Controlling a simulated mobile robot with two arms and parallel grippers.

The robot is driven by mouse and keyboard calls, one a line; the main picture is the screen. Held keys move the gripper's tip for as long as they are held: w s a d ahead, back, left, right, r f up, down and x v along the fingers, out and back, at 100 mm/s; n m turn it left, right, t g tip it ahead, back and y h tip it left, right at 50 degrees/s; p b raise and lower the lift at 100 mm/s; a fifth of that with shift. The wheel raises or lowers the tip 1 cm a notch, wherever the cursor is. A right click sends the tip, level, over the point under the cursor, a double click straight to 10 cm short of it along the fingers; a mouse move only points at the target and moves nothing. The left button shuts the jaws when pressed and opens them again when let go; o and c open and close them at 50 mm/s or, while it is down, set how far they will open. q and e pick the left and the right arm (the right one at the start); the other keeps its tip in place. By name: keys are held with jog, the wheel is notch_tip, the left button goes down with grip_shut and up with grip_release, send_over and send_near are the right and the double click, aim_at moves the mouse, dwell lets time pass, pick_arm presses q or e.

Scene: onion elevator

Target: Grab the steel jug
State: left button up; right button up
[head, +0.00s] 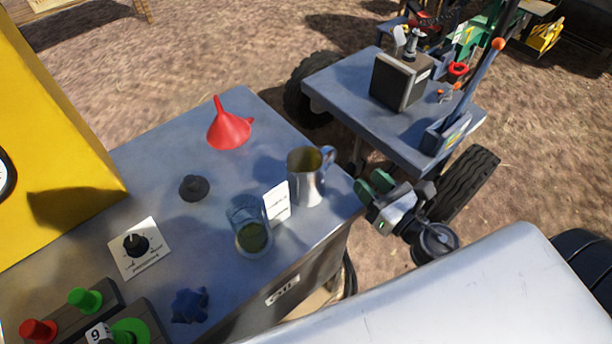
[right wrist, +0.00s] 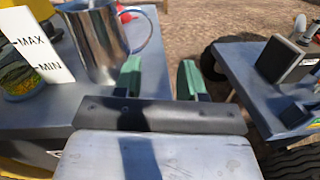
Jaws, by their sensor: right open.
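The steel jug (head: 307,178) stands upright near the right edge of the grey bench, its handle towards the upper right. In the right wrist view the jug (right wrist: 98,45) is at the upper left, its top cut off by the frame. My right gripper (head: 370,186) is open and empty, just right of the jug and beyond the bench edge. Its two green fingers also show in the right wrist view (right wrist: 160,78), with the jug left of them and not between them. My left gripper is not in view.
A white MAX/MIN card (head: 277,204) and a glass with green content (head: 250,232) stand close left of the jug. A second blue-grey table (head: 345,88) stands beyond a gap.

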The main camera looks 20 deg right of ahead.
aim_at(332, 154)
jog(key=shift+w+a+n+y, duration=0.15)
jog(key=shift+n+y, duration=0.15)
jog(key=shift+n, duration=0.2)
jog(key=p+x, duration=0.2)
jog(key=x, duration=0.3)
jog(key=shift+w+a+p, duration=0.1)
jog(key=shift+a+p, duration=0.05)
jog(key=shift+p, duration=0.25)
jog(key=shift+w+a+r+p, duration=0.1)
jog(key=shift+w+r+p, duration=0.05)
jog(key=shift+w+p, duration=0.15)
jog(key=p+x, duration=0.2)
jog(key=x, duration=0.1)
jog(key=shift+w+a+r, duration=0.15)
jog(key=shift+a+r, duration=0.1)
jog(key=shift+a, duration=0.15)
jog(key=shift+w+a+f, duration=0.15)
jog(key=shift+w, duration=0.35)
grip_shut()
